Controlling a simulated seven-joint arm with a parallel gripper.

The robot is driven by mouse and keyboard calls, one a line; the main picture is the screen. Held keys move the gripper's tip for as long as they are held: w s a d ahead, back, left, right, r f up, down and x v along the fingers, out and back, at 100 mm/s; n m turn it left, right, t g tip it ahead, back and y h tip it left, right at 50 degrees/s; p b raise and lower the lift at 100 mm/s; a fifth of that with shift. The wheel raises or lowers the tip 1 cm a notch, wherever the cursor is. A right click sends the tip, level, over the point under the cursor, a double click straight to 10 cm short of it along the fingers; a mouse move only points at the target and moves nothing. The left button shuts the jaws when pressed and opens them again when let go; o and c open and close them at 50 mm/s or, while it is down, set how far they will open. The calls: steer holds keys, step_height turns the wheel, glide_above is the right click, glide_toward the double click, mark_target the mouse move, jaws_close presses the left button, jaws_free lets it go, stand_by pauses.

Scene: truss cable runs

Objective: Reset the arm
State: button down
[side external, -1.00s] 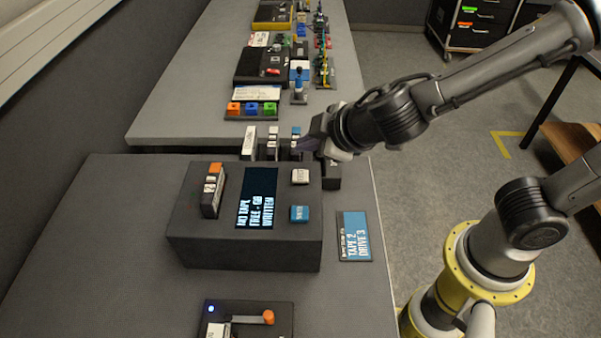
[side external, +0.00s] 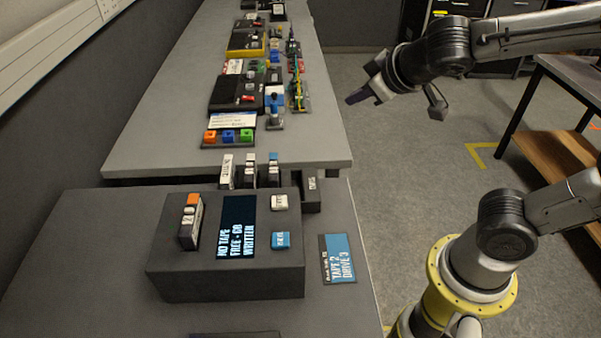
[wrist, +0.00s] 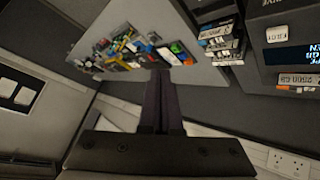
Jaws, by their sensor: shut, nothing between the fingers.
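My gripper (side external: 367,92) hangs in the air to the right of the far table, over the floor side, clear of everything. Its fingers are together and empty; in the wrist view the two dark fingers (wrist: 160,103) lie side by side. My arm reaches in from the upper right of the side external view. The dark tape drive box (side external: 222,272) stands on the near table, its screen (side external: 237,228) reading "NO TAPE", "FREE - GB" and "WRITTEN".
A blue and black card (side external: 338,258) reading "TAPE 2 DRIVE 3" lies right of the box. Several upright tapes (side external: 250,170) stand behind it. The far table (side external: 160,125) holds many small devices. A wooden-shelved bench (side external: 560,115) stands at right, with open floor between.

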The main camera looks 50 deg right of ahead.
steer(key=s+d+m+g, duration=0.1)
steer(key=s+d+m, duration=0.25)
steer(key=s, duration=0.45)
steer(key=s+a+f+n+g+y, duration=0.2)
steer(key=s+a+f+y, duration=0.1)
steer(key=s, duration=0.3)
steer(key=shift+s+a+n, duration=0.35)
steer(key=shift+s+a, duration=0.05)
steer(key=shift+a, duration=0.5)
